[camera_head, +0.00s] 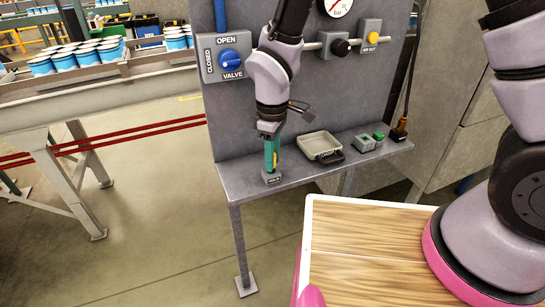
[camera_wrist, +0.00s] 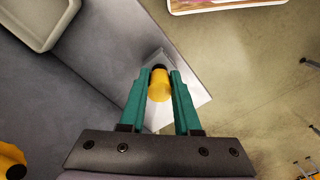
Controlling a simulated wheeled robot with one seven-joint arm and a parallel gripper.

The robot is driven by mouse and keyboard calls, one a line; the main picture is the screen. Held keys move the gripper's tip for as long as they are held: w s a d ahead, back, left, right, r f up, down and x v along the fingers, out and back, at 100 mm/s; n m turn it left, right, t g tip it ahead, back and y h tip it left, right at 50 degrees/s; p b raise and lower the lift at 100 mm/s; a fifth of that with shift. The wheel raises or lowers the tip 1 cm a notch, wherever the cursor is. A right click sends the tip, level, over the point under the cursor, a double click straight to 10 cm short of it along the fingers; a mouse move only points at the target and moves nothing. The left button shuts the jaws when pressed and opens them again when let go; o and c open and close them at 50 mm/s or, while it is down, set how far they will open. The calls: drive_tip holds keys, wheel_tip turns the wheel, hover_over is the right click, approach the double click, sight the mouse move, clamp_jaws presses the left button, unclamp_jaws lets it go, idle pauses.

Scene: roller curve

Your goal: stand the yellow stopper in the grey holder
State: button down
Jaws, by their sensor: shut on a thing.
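My gripper (camera_head: 270,163) points down over the left end of the grey shelf, its teal fingers shut on the yellow stopper. The stopper (camera_head: 276,160) shows as a thin yellow strip beside a finger in the head view. In the wrist view the stopper (camera_wrist: 160,88) sits between the two fingers, with a dark end beyond the yellow part. The small grey holder (camera_head: 271,178), with a dark label on its front, is directly below the fingertips. The fingers hide the stopper's lower end, so I cannot tell whether it is inside the holder or just above.
A shallow pale tray (camera_head: 320,146) stands right of my gripper on the shelf (camera_head: 240,183). A grey block (camera_head: 364,143), a green item (camera_head: 379,135) and a cable plug (camera_head: 398,132) are farther right. The panel behind carries a blue valve knob (camera_head: 230,60).

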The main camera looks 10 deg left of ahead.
drive_tip(key=shift+f, duration=0.8)
idle(0.6)
drive_tip(key=c, duration=0.5)
unclamp_jaws()
drive_tip(key=shift+c, duration=0.2)
drive_tip(key=shift+r, duration=0.1)
wheel_tip(320, 180, up, 11)
drive_tip(key=shift+f, duration=0.15)
